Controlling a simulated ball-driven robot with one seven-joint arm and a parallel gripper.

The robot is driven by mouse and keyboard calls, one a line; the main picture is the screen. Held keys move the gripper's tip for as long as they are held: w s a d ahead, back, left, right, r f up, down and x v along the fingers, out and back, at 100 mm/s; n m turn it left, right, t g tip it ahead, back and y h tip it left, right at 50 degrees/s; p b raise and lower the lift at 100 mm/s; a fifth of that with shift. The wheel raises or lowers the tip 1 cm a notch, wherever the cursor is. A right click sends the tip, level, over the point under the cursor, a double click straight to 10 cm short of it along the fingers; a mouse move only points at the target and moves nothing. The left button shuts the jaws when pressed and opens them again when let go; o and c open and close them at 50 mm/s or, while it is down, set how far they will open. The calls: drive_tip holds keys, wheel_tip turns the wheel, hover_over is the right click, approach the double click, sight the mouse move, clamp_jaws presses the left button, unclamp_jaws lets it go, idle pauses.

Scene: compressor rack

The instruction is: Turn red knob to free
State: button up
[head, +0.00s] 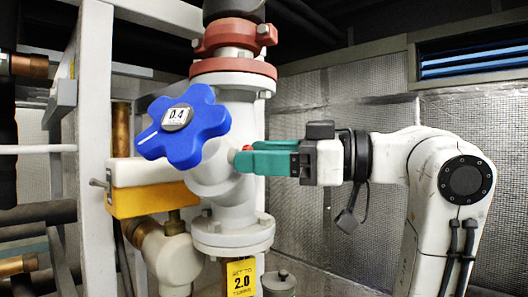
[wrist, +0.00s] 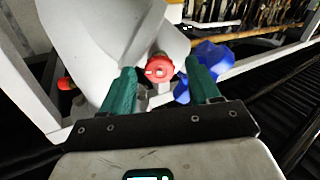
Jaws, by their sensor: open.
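The red knob (wrist: 158,69) shows in the wrist view between the two green fingertips, on the grey-white valve body (wrist: 112,30). It has a small pale mark on its face. In the head view only a bit of the red knob (head: 247,148) shows at the fingertips; the rest is hidden. My gripper (head: 246,160) reaches in from the right, level with the valve body (head: 212,175). In the wrist view my gripper (wrist: 160,74) is open, with one finger on each side of the knob. Gaps show beside the knob; I cannot tell whether a finger touches it.
A blue handwheel (head: 185,126) reading 0.4 sits left of my gripper; it also shows in the wrist view (wrist: 214,58). A yellow tag (head: 241,280) reading 2.0 hangs below. A white frame post (head: 95,150) stands left. A silver panel wall (head: 300,110) lies behind.

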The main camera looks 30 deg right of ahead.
drive_tip(key=shift+c, duration=0.2)
drive_tip(key=c, duration=1)
drive_tip(key=shift+f+n+b, duration=0.1)
drive_tip(key=shift+n+b, duration=0.2)
drive_tip(key=shift+b, duration=0.15)
drive_tip(key=n+b, duration=1)
drive_tip(key=n, duration=0.7)
drive_tip(key=shift+f+b, duration=0.1)
drive_tip(key=shift+b, duration=0.25)
drive_tip(key=shift+n, duration=0.3)
drive_tip(key=o, duration=1)
